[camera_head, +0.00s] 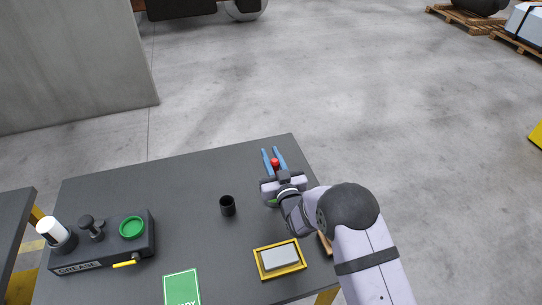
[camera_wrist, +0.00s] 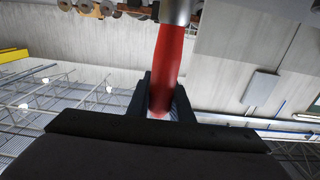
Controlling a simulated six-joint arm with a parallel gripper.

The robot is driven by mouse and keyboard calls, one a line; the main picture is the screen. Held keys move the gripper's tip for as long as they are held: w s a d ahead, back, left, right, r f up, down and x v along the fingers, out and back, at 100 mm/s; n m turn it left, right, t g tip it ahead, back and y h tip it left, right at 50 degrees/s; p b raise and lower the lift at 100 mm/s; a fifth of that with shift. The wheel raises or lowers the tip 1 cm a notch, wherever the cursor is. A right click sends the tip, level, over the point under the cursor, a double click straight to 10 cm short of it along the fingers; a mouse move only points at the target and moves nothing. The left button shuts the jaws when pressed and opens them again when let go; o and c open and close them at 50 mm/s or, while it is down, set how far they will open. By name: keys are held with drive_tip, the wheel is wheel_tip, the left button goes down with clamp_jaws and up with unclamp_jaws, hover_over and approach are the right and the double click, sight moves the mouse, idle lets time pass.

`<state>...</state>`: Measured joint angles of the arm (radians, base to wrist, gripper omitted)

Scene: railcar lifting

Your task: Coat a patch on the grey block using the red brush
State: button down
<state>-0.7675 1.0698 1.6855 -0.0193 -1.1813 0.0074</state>
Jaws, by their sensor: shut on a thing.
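My gripper (camera_head: 273,154) is over the far right part of the dark table, its two blue fingers pointing away. It is shut on the red brush (camera_head: 275,162), of which only a small red part shows between the fingers in the head view. In the wrist view the red handle (camera_wrist: 170,55) runs up from between the dark fingers to a grey metal collar (camera_wrist: 175,10); the bristles are out of view. The grey block (camera_head: 280,256) lies flat in a yellow frame (camera_head: 260,265) near the table's front right, apart from the gripper.
A black cup (camera_head: 228,206) stands mid-table. At left is a dark box labelled GREASE (camera_head: 100,258) with a green ring (camera_head: 132,227), a black knob and a white cylinder. A green card (camera_head: 182,287) lies in front. A wooden handle (camera_head: 325,243) shows beside my arm.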

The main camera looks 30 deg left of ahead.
drive_tip(key=shift+s+d+f+b, duration=0.1)
drive_tip(key=shift+f+b, duration=0.7)
drive_tip(key=shift+b, duration=0.1)
idle(2.7)
wheel_tip(320, 180, up, 8)
drive_tip(key=p, duration=0.3)
drive_tip(key=shift+f+p, duration=0.25)
drive_tip(key=shift+p, duration=0.05)
idle(0.9)
drive_tip(key=w+d+f+m+t+h, duration=0.2)
drive_tip(key=d+f+h, duration=0.1)
drive_tip(key=d, duration=0.9)
drive_tip(key=w+d+f+m+t+h, duration=0.1)
drive_tip(key=w+d+f+m+h, duration=0.15)
drive_tip(key=d, duration=0.95)
drive_tip(key=s+d+m+t+h, duration=0.1)
drive_tip(key=s+d+m+h, duration=0.1)
drive_tip(key=d, duration=0.9)
drive_tip(key=s+d+m+t+h, duration=0.1)
drive_tip(key=s+d+h, duration=0.4)
drive_tip(key=d, duration=0.7)
drive_tip(key=shift+s+f+m, duration=0.4)
drive_tip(key=shift+s+m, duration=0.35)
drive_tip(key=shift+s, duration=0.05)
